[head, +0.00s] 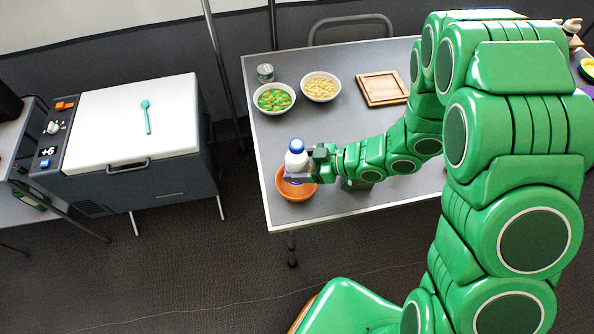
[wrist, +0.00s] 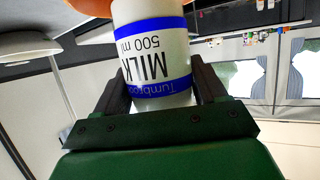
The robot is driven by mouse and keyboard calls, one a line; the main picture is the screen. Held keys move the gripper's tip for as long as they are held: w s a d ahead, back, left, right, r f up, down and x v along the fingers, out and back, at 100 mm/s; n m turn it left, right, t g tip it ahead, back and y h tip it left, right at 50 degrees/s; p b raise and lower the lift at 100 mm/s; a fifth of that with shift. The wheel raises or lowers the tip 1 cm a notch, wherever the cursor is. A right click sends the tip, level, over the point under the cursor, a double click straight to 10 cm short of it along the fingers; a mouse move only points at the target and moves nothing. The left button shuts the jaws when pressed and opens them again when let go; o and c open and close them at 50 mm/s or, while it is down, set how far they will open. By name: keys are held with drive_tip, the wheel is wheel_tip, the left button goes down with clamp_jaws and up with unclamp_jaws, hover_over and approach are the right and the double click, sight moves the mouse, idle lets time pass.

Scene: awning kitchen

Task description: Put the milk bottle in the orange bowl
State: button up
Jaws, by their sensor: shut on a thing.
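The white milk bottle (head: 297,158) with a blue cap is upright over the orange bowl (head: 296,190) near the table's front left corner. My gripper (head: 300,178) is shut on the bottle from its right side. In the wrist view, the bottle (wrist: 152,55) with its blue-banded label stands between the two dark fingers (wrist: 160,88). A piece of the orange bowl (wrist: 92,7) shows at the top of that view. The bottle's lower end is hidden in the head view, so I cannot tell if it touches the bowl's bottom.
On the grey table (head: 330,205), behind the bottle, are a bowl of green and orange vegetables (head: 273,98), a bowl of pale pieces (head: 321,87), a can (head: 265,73) and a wooden tray (head: 383,88).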

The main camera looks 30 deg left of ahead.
drive_tip(key=shift+f, duration=1.95)
drive_tip(key=o, duration=1.5)
drive_tip(key=shift+f, duration=0.15)
drive_tip(key=shift+d+r, duration=0.15)
drive_tip(key=shift+r, duration=0.05)
drive_tip(key=v, duration=1.1)
drive_tip(key=shift+d+r, duration=0.25)
drive_tip(key=shift+d, duration=0.05)
drive_tip(key=shift+w, duration=0.2)
